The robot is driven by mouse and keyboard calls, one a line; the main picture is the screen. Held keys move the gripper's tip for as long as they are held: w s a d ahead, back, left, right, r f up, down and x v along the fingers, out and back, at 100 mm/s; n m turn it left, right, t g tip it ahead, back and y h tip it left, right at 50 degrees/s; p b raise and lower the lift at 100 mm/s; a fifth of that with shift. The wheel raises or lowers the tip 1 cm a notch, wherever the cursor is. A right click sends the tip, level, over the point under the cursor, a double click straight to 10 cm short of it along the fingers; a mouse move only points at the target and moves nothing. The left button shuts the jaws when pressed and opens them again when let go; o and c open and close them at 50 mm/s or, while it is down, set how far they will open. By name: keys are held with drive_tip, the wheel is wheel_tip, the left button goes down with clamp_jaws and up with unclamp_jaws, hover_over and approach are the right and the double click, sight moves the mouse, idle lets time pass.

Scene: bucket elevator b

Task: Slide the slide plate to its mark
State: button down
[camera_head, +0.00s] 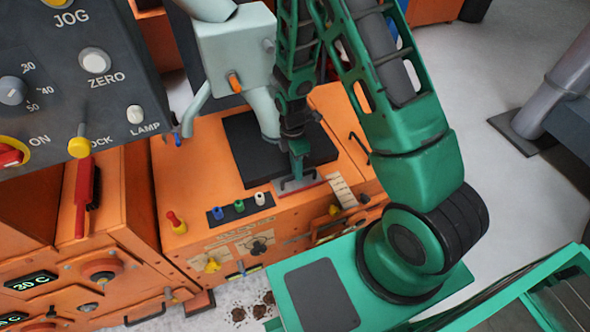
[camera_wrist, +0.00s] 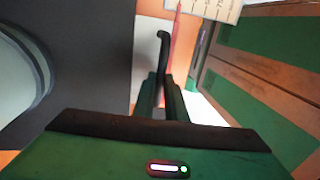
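The slide plate seems to be the thin grey plate (camera_head: 290,187) at the front edge of the orange cabinet top, beside a black block. It carries a dark bar handle, which shows in the wrist view (camera_wrist: 163,45) as a hooked bar. A red line runs beside the plate. A pale ruled scale (camera_head: 343,192) lies to its right and also shows in the wrist view (camera_wrist: 215,9). My gripper (camera_head: 298,174) points down at the handle. In the wrist view its two fingers (camera_wrist: 161,98) are close together with the bar between them. The plate's mark cannot be made out.
The black block (camera_head: 250,150) and a pale grey pipe housing (camera_head: 235,60) stand behind my gripper. A dark control panel (camera_head: 70,80) hangs at the left. Small coloured knobs (camera_head: 239,206) and a bent black rod (camera_head: 358,146) stand nearby. Open floor is at the right.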

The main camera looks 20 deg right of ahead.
drive_tip(key=shift+s, duration=1.25)
drive_tip(key=c, duration=1.8)
unclamp_jaws()
drive_tip(key=shift+w+r, duration=0.1)
wheel_tip(320, 180, up, 10)
drive_tip(key=w, duration=0.2)
drive_tip(key=shift+r, duration=0.15)
